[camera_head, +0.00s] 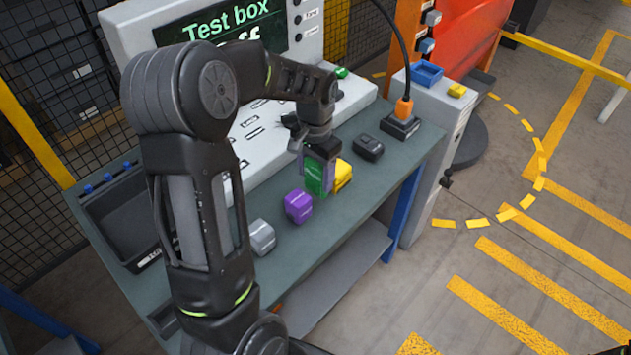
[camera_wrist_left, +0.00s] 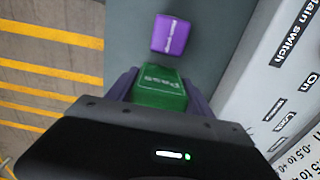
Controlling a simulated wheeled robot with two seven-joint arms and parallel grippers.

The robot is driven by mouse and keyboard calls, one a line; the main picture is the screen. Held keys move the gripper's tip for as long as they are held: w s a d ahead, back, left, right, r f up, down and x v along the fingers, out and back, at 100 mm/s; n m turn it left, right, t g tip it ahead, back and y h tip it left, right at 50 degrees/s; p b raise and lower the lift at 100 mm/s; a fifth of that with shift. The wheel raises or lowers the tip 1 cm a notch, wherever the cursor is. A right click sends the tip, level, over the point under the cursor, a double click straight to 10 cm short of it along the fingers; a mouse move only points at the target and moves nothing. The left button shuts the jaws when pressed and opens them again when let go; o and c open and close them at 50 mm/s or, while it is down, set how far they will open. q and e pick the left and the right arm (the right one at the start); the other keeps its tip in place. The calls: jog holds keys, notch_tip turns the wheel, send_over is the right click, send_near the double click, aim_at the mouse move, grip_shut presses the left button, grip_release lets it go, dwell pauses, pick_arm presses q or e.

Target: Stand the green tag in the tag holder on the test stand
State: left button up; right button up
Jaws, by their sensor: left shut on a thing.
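My left gripper (camera_head: 317,182) is shut on the green tag (camera_head: 319,176), above or at the bench top in front of the test box. In the left wrist view the green tag (camera_wrist_left: 160,92), with a word like "Pass" on it, sits between the two fingers of my left gripper (camera_wrist_left: 160,86). Whether its lower end touches the bench cannot be told. A small black block (camera_head: 368,148) lies on the bench to the right of the gripper; I cannot tell whether it is the tag holder. My right gripper is not in view.
A yellow block (camera_head: 343,174) is just behind the green tag. A purple block (camera_head: 298,206) and a grey block (camera_head: 262,237) stand to the left. The test box (camera_head: 352,98) fills the back. A cable with an orange plug (camera_head: 404,109) and a blue tray (camera_head: 427,73) are at right.

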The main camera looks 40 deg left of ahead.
aim_at(315, 183)
pick_arm(q)
jog(key=shift+f, duration=1.6)
jog(key=shift+f, duration=0.15)
jog(key=o, duration=1.5)
notch_tip(315, 183, up, 12)
jog(key=shift+r+b, duration=0.15)
jog(key=shift+b, duration=0.3)
jog(key=shift+c, duration=0.3)
